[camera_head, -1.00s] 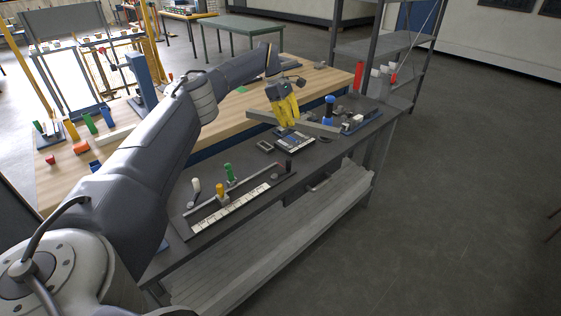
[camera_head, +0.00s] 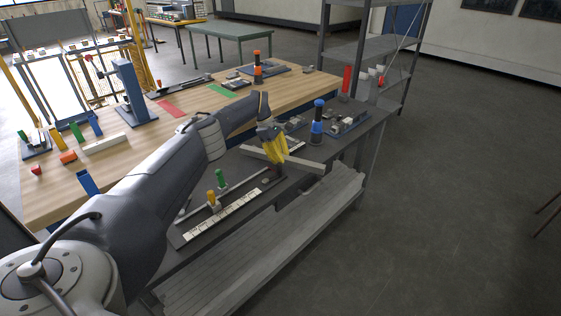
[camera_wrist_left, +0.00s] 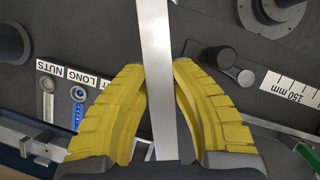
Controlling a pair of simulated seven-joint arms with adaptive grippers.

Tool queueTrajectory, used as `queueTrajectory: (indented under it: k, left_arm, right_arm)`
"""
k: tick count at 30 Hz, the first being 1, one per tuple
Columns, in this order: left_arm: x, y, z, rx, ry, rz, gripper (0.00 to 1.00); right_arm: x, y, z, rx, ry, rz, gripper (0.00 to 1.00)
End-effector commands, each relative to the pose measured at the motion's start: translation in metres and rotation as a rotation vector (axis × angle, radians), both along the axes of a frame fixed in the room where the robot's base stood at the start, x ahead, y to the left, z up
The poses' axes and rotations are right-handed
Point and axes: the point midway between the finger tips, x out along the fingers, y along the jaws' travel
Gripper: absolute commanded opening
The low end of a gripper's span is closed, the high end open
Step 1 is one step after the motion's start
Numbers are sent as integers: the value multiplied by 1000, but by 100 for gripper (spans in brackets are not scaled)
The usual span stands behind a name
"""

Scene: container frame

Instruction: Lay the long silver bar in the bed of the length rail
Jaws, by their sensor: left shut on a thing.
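My left gripper (camera_head: 274,150) has yellow fingers and is shut on the long silver bar (camera_head: 304,165), which it holds above the dark bench. In the left wrist view the bar (camera_wrist_left: 157,60) runs up between the yellow fingers (camera_wrist_left: 160,85), its ends out of frame or hidden. The length rail (camera_head: 222,213) lies on the near part of the dark bench, to the left of the gripper, with a white scale strip and green and yellow knobs. A corner of its scale, marked 150 mm, shows in the left wrist view (camera_wrist_left: 292,90). My right gripper is not in view.
Labelled slots with small parts (camera_wrist_left: 62,98) lie left under the gripper. A wooden table (camera_head: 120,160) with coloured blocks stands behind.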

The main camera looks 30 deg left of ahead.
Motion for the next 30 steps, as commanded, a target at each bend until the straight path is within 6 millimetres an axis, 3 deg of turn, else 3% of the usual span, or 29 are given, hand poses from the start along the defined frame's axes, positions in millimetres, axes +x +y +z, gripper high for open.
queueTrajectory:
  k: [6,20,21,22,30]
  left_arm:
    - [1,-1,-18,-2,-1,0,0]
    - [0,-1,-22,-1,0,0,0]
    - [0,-1,-23,-1,-1,-1,27]
    - [0,-1,-23,-1,-1,-1,31]
    - [0,-1,-22,-1,-1,-1,31]
  right_arm:
    - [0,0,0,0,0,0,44]
    - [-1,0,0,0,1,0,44]
    - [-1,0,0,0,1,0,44]
    - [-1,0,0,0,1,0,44]
    - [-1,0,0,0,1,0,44]
